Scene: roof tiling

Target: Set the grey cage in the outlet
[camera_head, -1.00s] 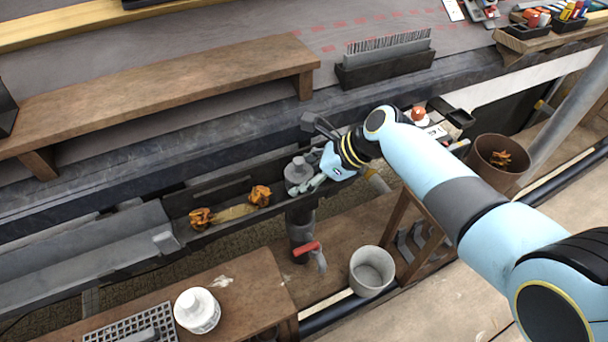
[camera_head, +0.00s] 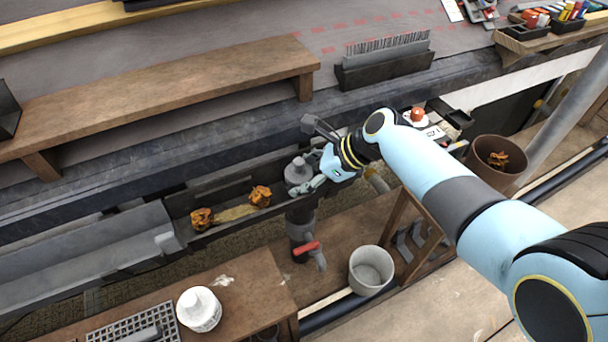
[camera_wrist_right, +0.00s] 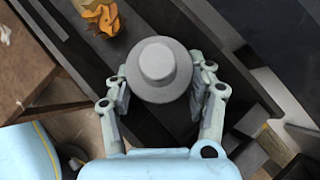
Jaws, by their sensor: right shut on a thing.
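The grey cage (camera_head: 298,170) has a round body with a knob on top. It sits upright at the gutter (camera_head: 232,217), above the grey downpipe (camera_head: 301,220). My right gripper (camera_head: 308,182) is shut on the cage. In the right wrist view, the fingers of the right gripper (camera_wrist_right: 160,85) press on both sides of the cage (camera_wrist_right: 158,65). The outlet is hidden under the cage, so I cannot tell how deep the cage sits. My left gripper is not in view.
Two clumps of orange leaves (camera_head: 260,196) lie in the gutter left of the cage. A wooden plank bench (camera_head: 170,90) stands on the roof behind. A grey bucket (camera_head: 371,270) and a brown bucket (camera_head: 496,162) stand below and right. A white tub (camera_head: 199,309) stands on the front table.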

